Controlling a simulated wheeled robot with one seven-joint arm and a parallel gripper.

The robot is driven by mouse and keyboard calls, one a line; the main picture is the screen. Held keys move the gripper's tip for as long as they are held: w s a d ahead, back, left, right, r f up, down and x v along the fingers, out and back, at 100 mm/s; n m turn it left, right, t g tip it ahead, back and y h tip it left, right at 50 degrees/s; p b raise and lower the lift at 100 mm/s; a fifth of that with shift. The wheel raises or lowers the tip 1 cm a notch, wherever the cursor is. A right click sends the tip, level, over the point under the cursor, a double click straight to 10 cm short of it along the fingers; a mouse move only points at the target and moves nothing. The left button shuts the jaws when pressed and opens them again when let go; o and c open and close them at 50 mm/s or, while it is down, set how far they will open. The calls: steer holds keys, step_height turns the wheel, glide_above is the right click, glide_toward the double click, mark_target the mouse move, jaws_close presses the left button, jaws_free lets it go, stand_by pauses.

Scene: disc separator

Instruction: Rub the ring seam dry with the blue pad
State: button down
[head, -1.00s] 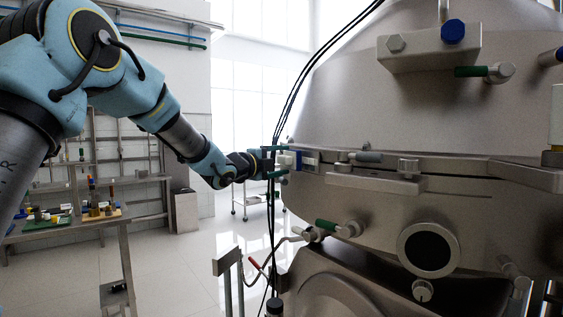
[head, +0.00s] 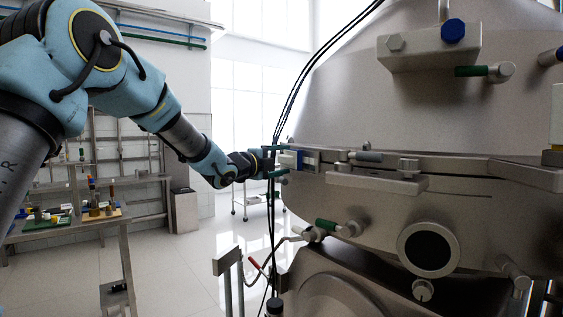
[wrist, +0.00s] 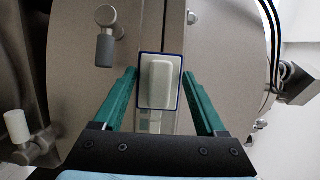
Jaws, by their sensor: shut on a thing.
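The blue pad (wrist: 160,82) shows in the wrist view as a pale grip block on a plate with a thin blue edge. The ring seam (head: 455,165) runs around the steel body. In the wrist view the pad covers part of the upright ring band. Contact and any wetness cannot be made out.
A grey-handled clamp (wrist: 105,45) stands left of the pad in the wrist view. Thin black cables (head: 300,85) hang close to my gripper. A workbench with tools (head: 95,208) stands at the left, with open floor between.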

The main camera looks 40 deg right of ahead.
mark_target(308, 160)
steer(key=shift+s+d+b, duration=0.15)
steer(key=shift+d+b, duration=0.15)
steer(key=shift+d, duration=0.2)
steer(key=s+b, duration=0.3)
steer(key=s+a+b, duration=0.1)
steer(key=s+b, duration=0.2)
steer(key=shift+s+a+f, duration=0.1)
steer(key=shift+a+f, duration=0.05)
steer(key=shift+a, duration=0.05)
steer(key=shift+s+a+b, duration=0.1)
steer(key=shift+s+b, duration=0.2)
steer(key=shift+b, duration=0.05)
steer(key=w+p, duration=0.1)
steer(key=w+d+p, duration=0.1)
steer(key=w, duration=0.3)
steer(key=shift+w+d+r+p, duration=0.2)
steer(key=shift+r+p, duration=0.1)
steer(key=shift+p, duration=0.1)
steer(key=shift+w+d+f, duration=0.1)
steer(key=shift+w+d, duration=0.05)
steer(key=shift+w, duration=0.5)
